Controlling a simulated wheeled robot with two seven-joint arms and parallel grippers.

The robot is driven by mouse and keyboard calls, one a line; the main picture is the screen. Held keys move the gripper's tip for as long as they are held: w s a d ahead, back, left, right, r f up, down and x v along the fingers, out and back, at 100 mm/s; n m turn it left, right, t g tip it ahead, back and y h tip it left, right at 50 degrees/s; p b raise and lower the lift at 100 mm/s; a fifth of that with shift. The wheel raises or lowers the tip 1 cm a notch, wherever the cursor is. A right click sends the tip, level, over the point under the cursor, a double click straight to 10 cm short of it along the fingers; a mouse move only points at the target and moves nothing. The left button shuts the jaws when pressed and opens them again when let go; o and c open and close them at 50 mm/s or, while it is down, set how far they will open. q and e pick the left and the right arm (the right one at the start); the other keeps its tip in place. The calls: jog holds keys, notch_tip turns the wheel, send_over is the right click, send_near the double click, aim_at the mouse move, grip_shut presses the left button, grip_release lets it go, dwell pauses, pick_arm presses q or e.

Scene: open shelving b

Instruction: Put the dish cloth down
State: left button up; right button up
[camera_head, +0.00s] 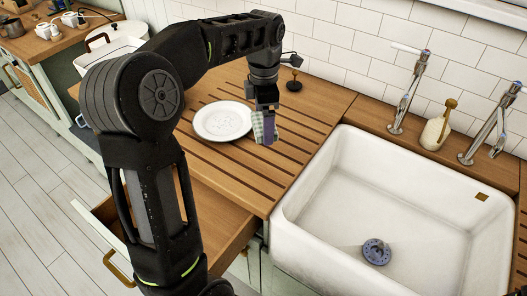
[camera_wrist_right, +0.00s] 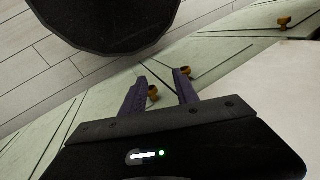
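My left gripper (camera_head: 267,138) hangs over the slatted wooden drainboard (camera_head: 215,95), just right of a white plate. It is shut on the dish cloth (camera_head: 257,127), a pale green checked piece of fabric showing beside the purple finger. Much of the cloth is hidden by the gripper. I cannot tell whether the cloth's lower edge touches the wood. My right gripper (camera_wrist_right: 160,78) shows only in the right wrist view. Its two purple fingers are apart with nothing between them, in front of pale green cabinet fronts.
A white plate (camera_head: 223,121) lies on the drainboard. A white sink (camera_head: 400,200) with a drain plug (camera_head: 376,251) is to the right. Taps (camera_head: 408,92) and a soap dispenser (camera_head: 438,125) stand behind it. An open drawer (camera_head: 215,215) juts out below the drainboard. Front drainboard slats are clear.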

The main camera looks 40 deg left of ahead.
pick_arm(q)
send_over(264, 156)
notch_tip(264, 156, down, 6)
jog(key=shift+p, duration=0.35)
jog(key=shift+f+p, duration=0.35)
jog(key=shift+f, duration=1.55)
jog(key=shift+f, duration=0.2)
jog(key=o, duration=1.1)
jog(key=shift+c, duration=0.2)
jog(key=shift+r, duration=0.15)
notch_tip(264, 156, up, 12)
jog(key=shift+r+b, duration=0.1)
jog(key=shift+b, duration=0.5)
